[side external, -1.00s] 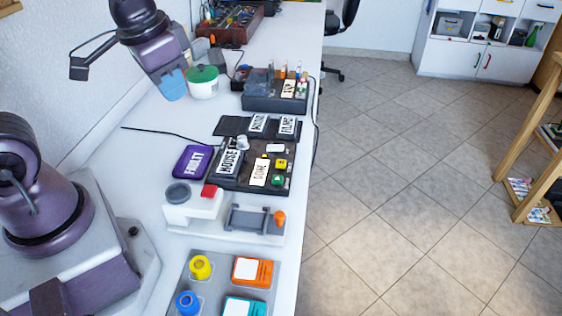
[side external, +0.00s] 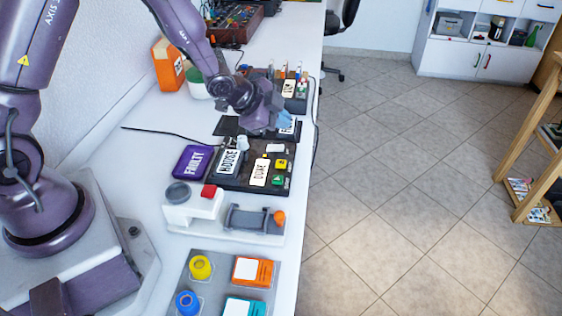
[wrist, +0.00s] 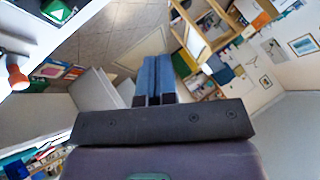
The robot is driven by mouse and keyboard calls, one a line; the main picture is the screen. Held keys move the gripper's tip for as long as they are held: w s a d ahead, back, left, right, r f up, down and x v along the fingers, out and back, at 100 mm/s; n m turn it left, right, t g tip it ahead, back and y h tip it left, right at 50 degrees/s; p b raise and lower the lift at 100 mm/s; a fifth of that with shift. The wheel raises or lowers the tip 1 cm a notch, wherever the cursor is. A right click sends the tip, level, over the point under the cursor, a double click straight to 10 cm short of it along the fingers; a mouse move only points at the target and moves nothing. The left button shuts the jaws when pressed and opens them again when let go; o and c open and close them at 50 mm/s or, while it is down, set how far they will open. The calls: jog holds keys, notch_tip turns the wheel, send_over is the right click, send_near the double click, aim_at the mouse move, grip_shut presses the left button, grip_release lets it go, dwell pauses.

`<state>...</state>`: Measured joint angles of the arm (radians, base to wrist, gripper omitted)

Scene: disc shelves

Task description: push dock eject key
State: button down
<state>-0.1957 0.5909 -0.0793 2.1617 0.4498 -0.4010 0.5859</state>
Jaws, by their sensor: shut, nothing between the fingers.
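The dark dock (side external: 216,184) lies on the white bench, with HOUSE and DONE label cards on it. At its right edge sit a yellow key (side external: 281,164) and a green key (side external: 277,180) with a white triangle mark. The green key also shows at the top left of the wrist view (wrist: 57,11). I cannot tell for certain that it is the eject key. My gripper (side external: 286,121) is shut and empty, above the far label cards behind the dock, apart from both keys. Its blue fingers (wrist: 155,78) are pressed together in the wrist view.
A purple FAULTY tray (side external: 193,162) is left of the dock. In front are a white device (side external: 180,213) with a red button and orange knob (side external: 280,217), then a grey tray (side external: 195,270). Behind stands an orange box (side external: 167,65). Open floor lies right of the bench.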

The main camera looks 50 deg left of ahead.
aim_at(281, 164)
jog(key=shift+w+r, duration=0.1)
jog(key=shift+r, duration=0.05)
jog(key=shift+f, duration=4.45)
jog(key=shift+f, duration=0.15)
jog(key=shift+f, duration=0.25)
jog(key=shift+f, duration=0.45)
jog(key=shift+r, duration=0.85)
